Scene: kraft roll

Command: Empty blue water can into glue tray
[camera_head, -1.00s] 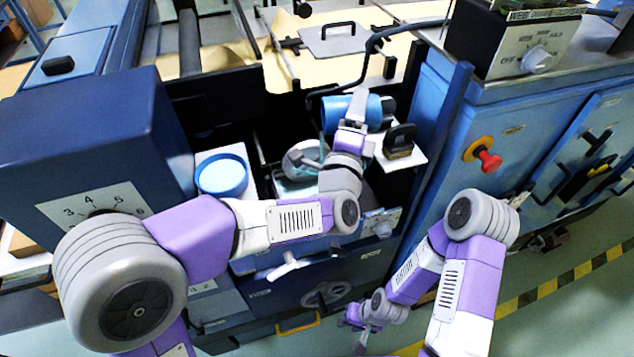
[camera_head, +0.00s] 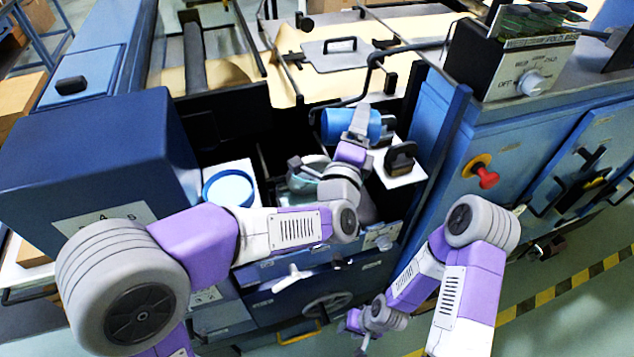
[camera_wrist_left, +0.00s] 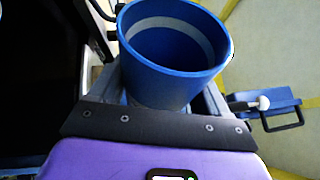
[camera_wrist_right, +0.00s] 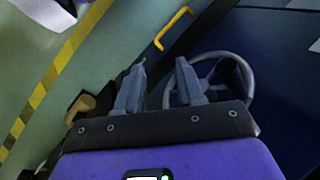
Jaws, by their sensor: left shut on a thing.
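The blue water can (camera_head: 338,126) lies tipped on its side in the head view, held above the machine's open bay. My left gripper (camera_head: 358,128) is shut on it. In the left wrist view the can (camera_wrist_left: 172,75) sits between the fingers, its open mouth showing a blue inside with a pale band; no water shows there. A greyish, shiny area below my left wrist may be the glue tray (camera_head: 303,181); my arm hides much of it. My right gripper (camera_wrist_right: 160,85) is open and empty, low at the machine's front.
A round blue container (camera_head: 228,188) stands on a white surface left of the bay. A black-handled piece (camera_head: 400,158) sits on a white plate to the right. A handwheel (camera_wrist_right: 225,75) is beyond my right gripper. A red knob (camera_head: 487,179) is on the right cabinet.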

